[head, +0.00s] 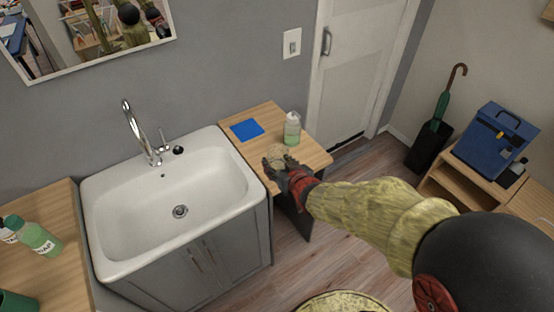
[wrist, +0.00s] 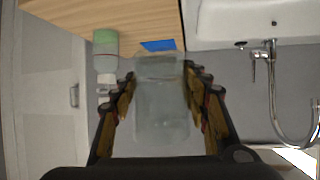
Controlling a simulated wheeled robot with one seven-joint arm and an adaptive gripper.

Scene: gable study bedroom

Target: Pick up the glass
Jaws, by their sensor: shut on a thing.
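The glass (wrist: 162,110) is clear and fills the middle of the wrist view, between the two fingers of my gripper (wrist: 160,95). My gripper is shut on the glass, with a finger along each side of it. In the head view my gripper (head: 277,166) is over the front left part of the small wooden counter right of the sink. The glass (head: 279,154) shows there only as a faint clear shape at the fingertips. I cannot tell whether its base touches the counter.
A soap bottle (head: 37,238) stands on the far left counter.

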